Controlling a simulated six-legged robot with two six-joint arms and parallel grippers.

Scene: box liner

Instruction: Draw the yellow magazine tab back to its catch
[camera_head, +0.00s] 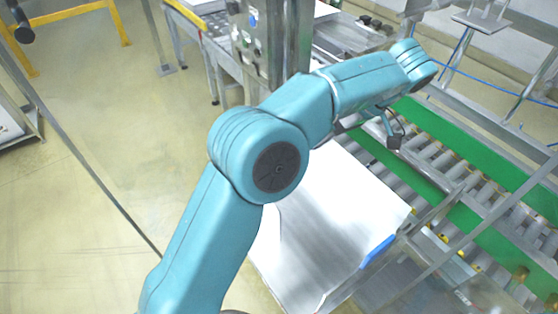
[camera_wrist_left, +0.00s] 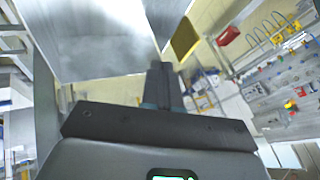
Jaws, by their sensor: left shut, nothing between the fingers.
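The yellow tab (camera_wrist_left: 185,39) shows in the left wrist view as a small yellow plate at the right edge of a grey metal panel (camera_wrist_left: 95,40). My left gripper (camera_wrist_left: 161,68) is shut and empty. Its fingertips appear just below and left of the tab in that view; I cannot tell whether they touch it. In the head view my left gripper (camera_head: 393,141) hangs at the end of the teal arm, above the edge of the green-railed conveyor. I cannot make out the tab there. My right gripper is in neither view.
A white sheet surface (camera_head: 335,215) with a blue piece (camera_head: 378,251) at its edge lies below the arm. A roller conveyor (camera_head: 470,185) with green rails runs along the right. A metal post (camera_head: 283,45) stands behind the arm. Open floor (camera_head: 90,140) is at left.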

